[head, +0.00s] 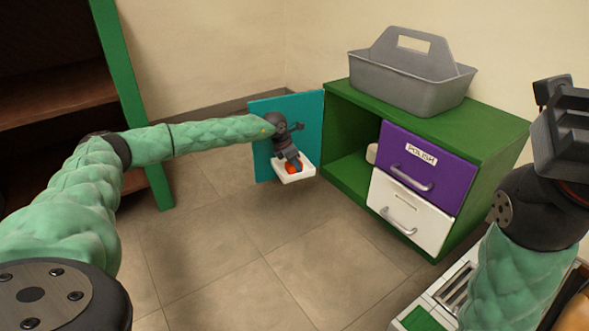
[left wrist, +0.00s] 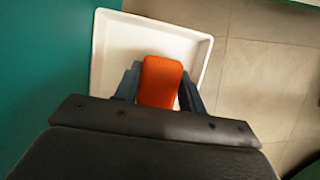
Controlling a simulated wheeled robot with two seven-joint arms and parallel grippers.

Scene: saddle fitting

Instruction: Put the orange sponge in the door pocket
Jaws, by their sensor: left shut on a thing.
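The orange sponge (left wrist: 162,80) is between the fingers of my left gripper (head: 291,163), which is shut on it. In the left wrist view, the gripper (left wrist: 160,85) holds the sponge over the white door pocket (left wrist: 112,38). In the head view, the white pocket (head: 297,178) sits low on the teal door (head: 262,150), which stands open. The sponge (head: 293,167) shows just at the pocket's opening; I cannot tell whether it touches the pocket floor. My right gripper (head: 572,110) is raised at the right edge; its fingers are unclear.
The green cabinet (head: 480,140) has a purple drawer (head: 425,165) labelled POLISH and a white drawer (head: 408,212), both shut. A grey caddy (head: 415,85) stands on top. A dark shelf with a green frame (head: 128,80) is at left. The floor in front is clear.

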